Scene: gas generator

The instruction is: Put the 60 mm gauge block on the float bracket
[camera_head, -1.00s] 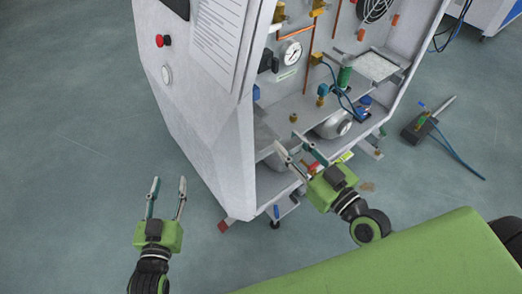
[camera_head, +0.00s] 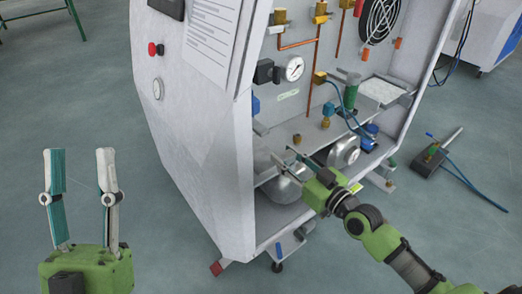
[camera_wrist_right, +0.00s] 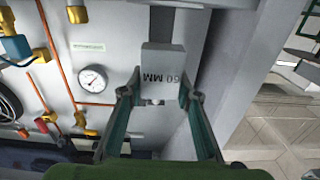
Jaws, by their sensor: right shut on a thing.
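The 60 mm gauge block (camera_wrist_right: 162,65) is a grey block with "60 MM" on its face, seen in the right wrist view. My right gripper (camera_head: 288,160) is shut on it, a finger on either side, and reaches into the open cabinet near the shelf's left front. In the head view I cannot clearly make out the block at the fingertips. My left gripper (camera_head: 79,165) is open and empty, apart from the cabinet at the lower left. I cannot tell which part is the float bracket.
The cabinet's grey side panel (camera_head: 195,140) stands left of the right gripper. A pressure gauge (camera_head: 293,68), copper pipes and a green cylinder (camera_head: 351,90) are inside. Rounded metal vessels (camera_head: 344,152) sit under the shelf. A grey box with a blue cable (camera_head: 430,157) lies on the floor at right.

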